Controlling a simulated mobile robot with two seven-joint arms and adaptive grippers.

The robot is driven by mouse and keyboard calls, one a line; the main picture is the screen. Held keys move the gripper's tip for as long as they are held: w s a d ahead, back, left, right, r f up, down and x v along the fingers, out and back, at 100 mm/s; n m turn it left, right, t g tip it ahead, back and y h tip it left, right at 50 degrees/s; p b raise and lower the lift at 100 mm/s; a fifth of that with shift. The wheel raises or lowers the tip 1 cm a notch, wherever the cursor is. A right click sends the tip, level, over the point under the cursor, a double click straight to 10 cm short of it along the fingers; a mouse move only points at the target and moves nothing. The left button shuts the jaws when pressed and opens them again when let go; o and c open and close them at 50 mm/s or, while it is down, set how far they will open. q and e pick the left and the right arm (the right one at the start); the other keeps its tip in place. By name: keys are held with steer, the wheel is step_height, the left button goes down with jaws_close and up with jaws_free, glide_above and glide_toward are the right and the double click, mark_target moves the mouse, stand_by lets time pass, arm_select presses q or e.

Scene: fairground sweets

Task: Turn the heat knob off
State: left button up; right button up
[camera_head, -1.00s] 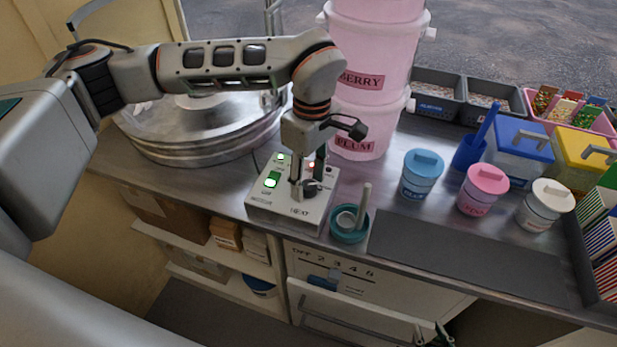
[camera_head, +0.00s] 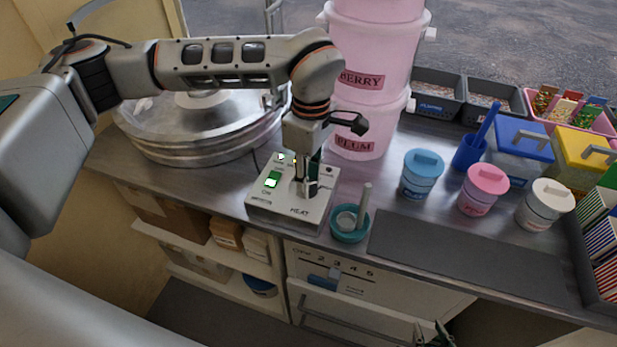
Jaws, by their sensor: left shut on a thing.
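The control box (camera_head: 262,212) is a pale box on the counter, with a lit green switch (camera_head: 271,180) and the label HEAT on its front right. My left gripper (camera_head: 307,190) points down over the right part of the box. It is shut on the heat knob, which its fingers mostly hide, so the knob's pointer cannot be read. No red light shows near the knob. Part of my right gripper (camera_head: 433,336) shows at the bottom edge, mostly cut off; its opening cannot be told.
A teal cup with a stick (camera_head: 350,228) stands close to the box's right side. Pink tubs (camera_head: 358,135) stand behind, and a round metal pan (camera_head: 150,135) at the left. Lidded blue (camera_head: 421,180), pink (camera_head: 482,195) and white (camera_head: 543,210) jars stand at the right.

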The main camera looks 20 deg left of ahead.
arm_select(q)
steer(key=n, duration=0.5)
steer(key=shift+n, duration=0.3)
steer(key=n+b, duration=0.1)
steer(key=n, duration=0.4)
steer(key=shift+s, duration=0.1)
steer(key=n, duration=0.6)
steer(key=shift+h+b, duration=0.3)
steer(key=n, duration=0.5)
steer(key=shift+t, duration=0.4)
steer(key=shift+n, duration=0.3)
steer(key=o, duration=1.1)
steer(key=shift+s, duration=0.1)
steer(key=shift+r, duration=0.1)
